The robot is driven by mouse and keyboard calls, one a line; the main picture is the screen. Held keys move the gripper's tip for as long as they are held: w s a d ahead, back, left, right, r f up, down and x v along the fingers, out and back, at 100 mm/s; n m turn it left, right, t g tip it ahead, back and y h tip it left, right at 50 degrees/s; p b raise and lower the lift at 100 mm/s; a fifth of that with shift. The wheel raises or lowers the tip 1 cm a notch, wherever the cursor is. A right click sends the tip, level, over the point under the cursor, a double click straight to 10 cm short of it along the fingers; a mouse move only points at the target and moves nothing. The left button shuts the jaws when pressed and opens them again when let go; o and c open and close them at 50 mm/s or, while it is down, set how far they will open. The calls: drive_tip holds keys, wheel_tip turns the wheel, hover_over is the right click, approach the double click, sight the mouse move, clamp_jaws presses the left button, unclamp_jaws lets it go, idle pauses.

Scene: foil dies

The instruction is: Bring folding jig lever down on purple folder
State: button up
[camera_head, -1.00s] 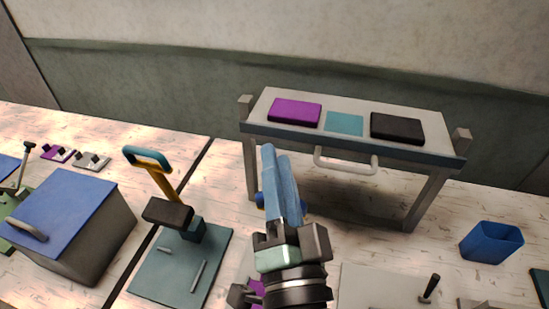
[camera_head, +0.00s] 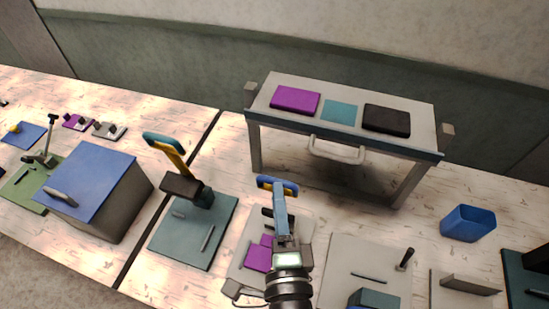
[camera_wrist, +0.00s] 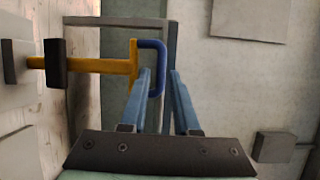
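A folding jig with a pale grey base (camera_head: 240,270) stands at lower centre in the head view, with a purple folder (camera_head: 258,256) on it, partly hidden by my gripper. Its raised lever has a blue loop handle (camera_head: 265,181), which also shows in the wrist view (camera_wrist: 161,58) on a yellow shaft (camera_wrist: 95,65). My gripper (camera_head: 278,192) points at this handle. In the wrist view its two blue fingers (camera_wrist: 159,75) are apart, with the handle's outer bar at the gap between their tips. I cannot tell whether they touch it.
A teal jig (camera_head: 185,245) with a raised teal-handled lever stands left, beside a blue-lidded box (camera_head: 85,180). Behind, a raised stand (camera_head: 350,88) holds purple, teal and black pieces. A blue bin (camera_head: 468,223) stands right. More fixtures (camera_head: 370,250) lie right of my gripper.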

sight(276, 179)
drive_tip(key=w, duration=0.2)
drive_tip(key=w+p, duration=0.1)
drive_tip(key=w, duration=0.2)
drive_tip(key=w+p, duration=0.1)
drive_tip(key=w, duration=0.1)
drive_tip(key=shift+w+a+f, duration=0.1)
drive_tip(key=shift+w+a, duration=0.05)
drive_tip(key=shift+a, duration=0.1)
drive_tip(key=shift+c, duration=0.3)
clamp_jaws()
idle(0.9)
